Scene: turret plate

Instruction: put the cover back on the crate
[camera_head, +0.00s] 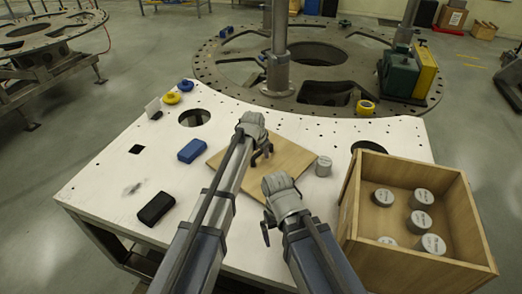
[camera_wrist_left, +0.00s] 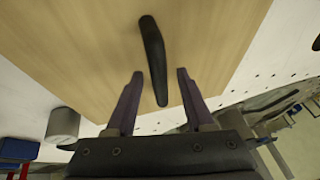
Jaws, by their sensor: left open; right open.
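The cover is a flat square wooden board (camera_head: 290,157) lying on the white table, partly hidden under my arms. It fills much of the left wrist view (camera_wrist_left: 80,40), with a dark bar handle (camera_wrist_left: 152,45) on it. My left gripper (camera_head: 258,158) is above the cover; in the left wrist view its open fingers (camera_wrist_left: 160,73) stand on either side of the handle, with no grip on it. My right gripper (camera_head: 266,229) is open and empty near the cover's front corner. The wooden crate (camera_head: 410,262) is at the right, open-topped, with several grey cylinders (camera_head: 420,199) inside.
One grey cylinder (camera_head: 323,166) stands on the white table (camera_head: 110,185), between cover and crate. A blue box (camera_head: 192,150) and a black case (camera_head: 156,208) lie left of my arms. Tape rolls (camera_head: 171,98) lie at the back left. A large round metal plate (camera_head: 225,68) is behind.

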